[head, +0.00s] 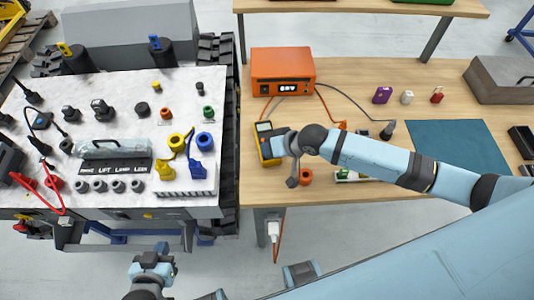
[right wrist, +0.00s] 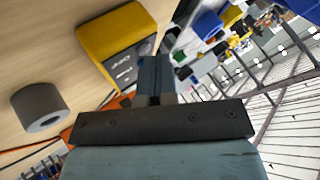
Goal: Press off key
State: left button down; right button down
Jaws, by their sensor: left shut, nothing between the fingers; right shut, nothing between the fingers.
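A yellow handheld meter (head: 261,130) with a dark screen lies on the wooden table, near its left edge. In the right wrist view its yellow body (right wrist: 108,32) is at upper left, and a grey face with a white-lettered key (right wrist: 123,72) shows; the lettering seems to read OFF. My right gripper (head: 277,147) is shut and empty, over the lower right part of the meter. In the right wrist view its closed fingers (right wrist: 153,70) are beside the grey face; I cannot tell whether they touch it. My left gripper (head: 152,262) is shut and empty, low in front of the carrier.
An orange box (head: 283,70) with a lit display stands behind the meter, with cables running from it. An orange ring (head: 305,177) lies near my right gripper. A blue mat (head: 460,145) is at right. The tracked carrier's panel (head: 60,95) stands at left.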

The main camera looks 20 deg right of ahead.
jog(key=shift+r+p, duration=0.8)
jog(key=shift+p, duration=0.2)
jog(key=shift+r, duration=0.1)
notch_tip(320, 180, up, 5)
jog(key=p, duration=0.5)
dwell(0.3)
